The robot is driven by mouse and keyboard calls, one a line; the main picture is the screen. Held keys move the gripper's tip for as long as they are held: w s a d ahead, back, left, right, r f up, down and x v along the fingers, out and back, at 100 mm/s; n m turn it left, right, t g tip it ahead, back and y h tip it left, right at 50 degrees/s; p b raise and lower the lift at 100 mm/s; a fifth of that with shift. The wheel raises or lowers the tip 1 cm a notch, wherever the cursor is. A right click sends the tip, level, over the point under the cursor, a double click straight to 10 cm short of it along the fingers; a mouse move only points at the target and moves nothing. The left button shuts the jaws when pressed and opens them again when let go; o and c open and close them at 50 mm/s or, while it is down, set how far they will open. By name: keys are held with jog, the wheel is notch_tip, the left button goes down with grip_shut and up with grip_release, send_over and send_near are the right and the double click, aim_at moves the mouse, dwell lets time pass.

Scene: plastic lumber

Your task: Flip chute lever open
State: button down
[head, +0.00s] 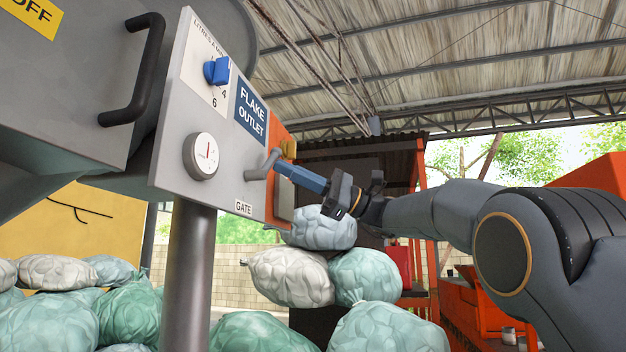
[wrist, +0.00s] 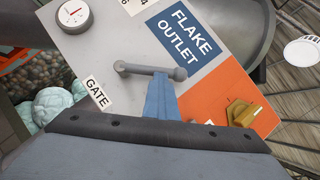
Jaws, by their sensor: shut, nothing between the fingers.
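The grey chute lever (head: 264,166) is on the panel above the "GATE" label (head: 243,209) and slants up to the right. In the wrist view the lever (wrist: 148,69) is a short bar with rounded ends, lying across the picture between the "GATE" and "FLAKE OUTLET" labels. My gripper (head: 282,167) is shut and empty, its blue fingers pointing at the panel. In the wrist view the fingertips (wrist: 161,78) are right at the lever's lower edge, nearer its right end. I cannot tell whether they touch it.
A blue knob (head: 217,70) and a round gauge (head: 201,156) are on the same panel. A yellow knob (wrist: 242,112) sits on the orange plate beside the lever. A black handle (head: 136,72) is at left. Filled sacks (head: 289,277) are piled below.

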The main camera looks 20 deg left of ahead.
jog(key=shift+s+a+r, duration=0.1)
jog(key=shift+s+r, duration=1.1)
jog(key=shift+r, duration=0.4)
jog(key=w+d+f+p, duration=0.1)
jog(key=w+d, duration=0.8)
jog(key=shift+w+f, duration=0.4)
jog(key=shift+a, duration=0.1)
